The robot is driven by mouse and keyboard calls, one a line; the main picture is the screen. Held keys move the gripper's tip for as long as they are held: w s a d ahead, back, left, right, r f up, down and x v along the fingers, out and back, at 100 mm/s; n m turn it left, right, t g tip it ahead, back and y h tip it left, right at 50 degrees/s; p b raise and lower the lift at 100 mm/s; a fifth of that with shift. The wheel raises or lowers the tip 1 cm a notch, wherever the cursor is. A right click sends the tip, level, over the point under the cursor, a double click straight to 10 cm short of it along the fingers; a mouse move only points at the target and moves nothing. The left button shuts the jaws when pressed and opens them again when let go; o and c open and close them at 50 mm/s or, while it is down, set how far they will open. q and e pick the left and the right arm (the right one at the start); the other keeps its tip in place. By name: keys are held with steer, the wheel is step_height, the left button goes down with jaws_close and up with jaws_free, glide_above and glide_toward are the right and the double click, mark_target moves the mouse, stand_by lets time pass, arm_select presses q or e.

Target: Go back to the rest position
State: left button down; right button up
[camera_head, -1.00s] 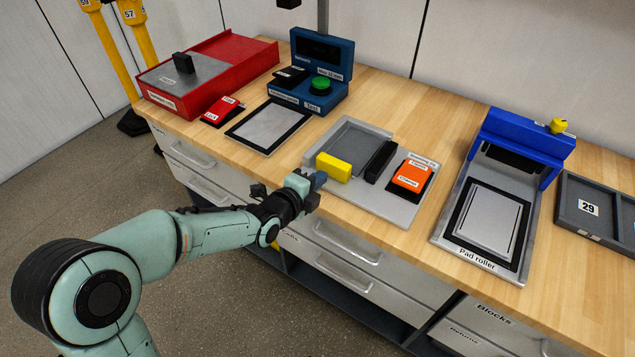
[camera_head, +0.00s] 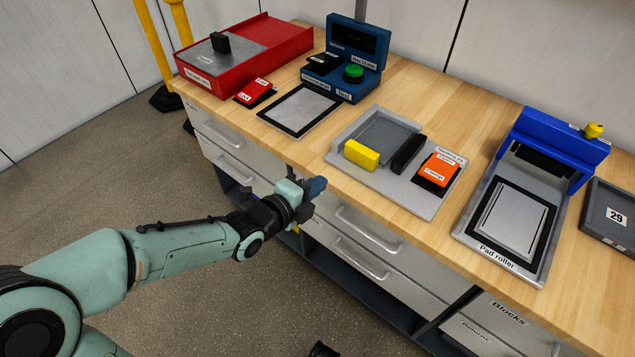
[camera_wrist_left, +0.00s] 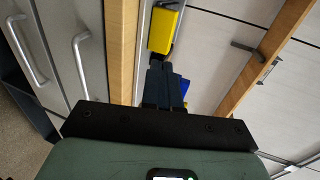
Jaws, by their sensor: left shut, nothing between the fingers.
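My left gripper (camera_head: 316,187) is shut and empty. In the head view it is just in front of the bench's front edge, near the drawer fronts, below and left of the yellow block (camera_head: 361,153). In the left wrist view its fingers (camera_wrist_left: 165,82) are together, pointing toward the bench, with the yellow block (camera_wrist_left: 165,28) beyond the tips and apart from them. My left arm reaches in from the lower left. My right gripper does not show in either view.
The wooden bench (camera_head: 300,130) holds a red box (camera_head: 270,45), a blue tester (camera_head: 350,60), a grey fixture plate (camera_head: 425,205), a pad roller (camera_head: 460,235) and a dark tray (camera_head: 600,225). Drawers with handles (camera_head: 365,232) line the front.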

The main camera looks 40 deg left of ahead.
arm_select(q)
steer(key=s+d+f+n+g+p, duration=0.35)
steer(key=f+n+p, duration=0.2)
steer(key=f, duration=0.45)
steer(key=s+d+f+n+g+p, duration=0.3)
steer(key=f+n+g+p, duration=0.15)
steer(key=f+n, duration=0.4)
steer(key=s+d+f+n+g+h+p, duration=0.1)
steer(key=s+d+f+n+g+p, duration=0.2)
steer(key=s, duration=0.6)
steer(key=s+d+f+n+g+h+p, duration=0.1)
steer(key=s+d+f+n+g+p, duration=0.2)
steer(key=s, duration=0.6)
step_height(320, 180, down, 4)
steer(key=d+n+g, duration=0.1)
steer(key=d+n, duration=0.1)
steer(key=n, duration=0.1)
steer(key=shift+r+g, duration=0.15)
steer(key=shift+g, duration=0.15)
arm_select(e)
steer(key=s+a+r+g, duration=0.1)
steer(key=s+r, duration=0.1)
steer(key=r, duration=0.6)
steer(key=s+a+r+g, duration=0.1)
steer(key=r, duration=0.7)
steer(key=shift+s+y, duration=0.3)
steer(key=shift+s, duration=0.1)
